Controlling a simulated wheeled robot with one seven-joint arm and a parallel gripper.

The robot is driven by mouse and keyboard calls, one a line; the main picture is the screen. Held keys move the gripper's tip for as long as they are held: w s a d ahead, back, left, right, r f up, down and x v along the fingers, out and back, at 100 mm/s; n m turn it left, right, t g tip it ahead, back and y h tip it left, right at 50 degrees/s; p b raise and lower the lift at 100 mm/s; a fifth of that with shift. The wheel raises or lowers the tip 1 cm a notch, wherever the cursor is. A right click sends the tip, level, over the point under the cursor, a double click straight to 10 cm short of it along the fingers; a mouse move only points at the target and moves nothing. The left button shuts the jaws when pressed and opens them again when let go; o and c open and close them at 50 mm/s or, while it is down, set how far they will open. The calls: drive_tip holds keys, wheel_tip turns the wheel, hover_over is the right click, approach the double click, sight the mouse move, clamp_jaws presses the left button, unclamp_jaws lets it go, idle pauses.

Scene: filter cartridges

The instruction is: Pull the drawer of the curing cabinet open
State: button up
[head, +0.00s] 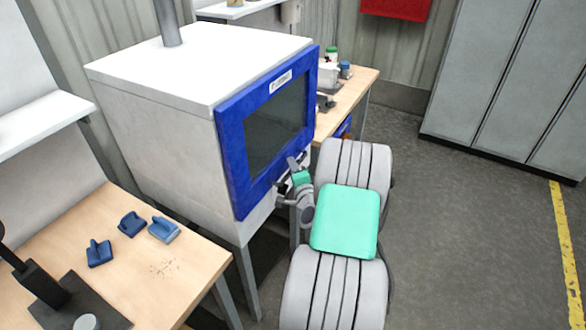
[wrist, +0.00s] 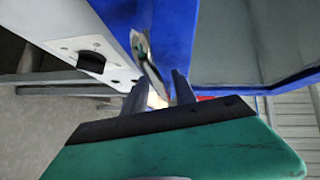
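The curing cabinet (head: 155,125) is a white box on grey legs. Its blue front (head: 228,165) frames a dark window, and in the head view it sits against the body with no clear gap. In the wrist view the blue front (wrist: 185,30) fills the top centre, with a slim metal handle (wrist: 150,65) at its left edge. My gripper (wrist: 159,92) is open, its two dark fingers apart near the lower end of the handle. I cannot tell whether they touch it. In the head view my gripper (head: 298,168) is at the front's lower right, partly hidden.
A wooden bench (head: 185,255) with several blue parts stands at the left. Another bench (head: 350,92) with small items stands behind the cabinet. Grey lockers (head: 500,80) stand at the back right. The floor (head: 460,230) to the right of my arm is clear.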

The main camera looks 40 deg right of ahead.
clamp_jaws()
idle(1.2)
